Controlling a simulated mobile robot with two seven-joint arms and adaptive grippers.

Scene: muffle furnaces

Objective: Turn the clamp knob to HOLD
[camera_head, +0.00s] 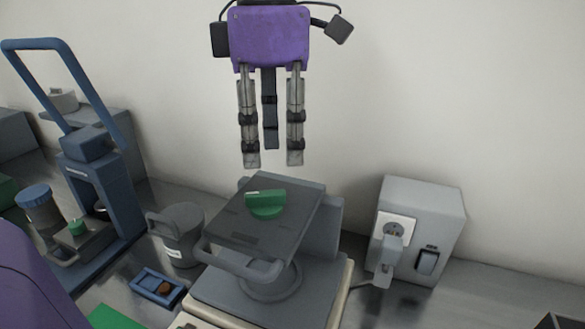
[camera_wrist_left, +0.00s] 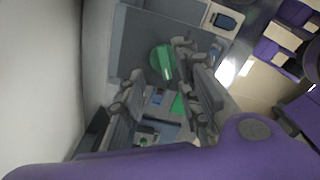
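The green clamp knob (camera_head: 265,204) sits on top of a flat grey plate (camera_head: 240,236) of a device with a grey loop handle. Its raised grip bar lies roughly left to right in the head view. No HOLD marking is legible. My left gripper (camera_head: 271,162) points down above the knob, clear of it, with its fingers apart and nothing between them. In the left wrist view the knob (camera_wrist_left: 163,62) shows between and beyond the finger ends. My right gripper is not in view.
A grey box with a socket and switch (camera_head: 428,232) stands at right. A grey lidded pot (camera_head: 180,235) and a blue tray (camera_head: 157,288) are left of the device. A blue press frame (camera_head: 110,190) stands farther left. A pale wall rises behind.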

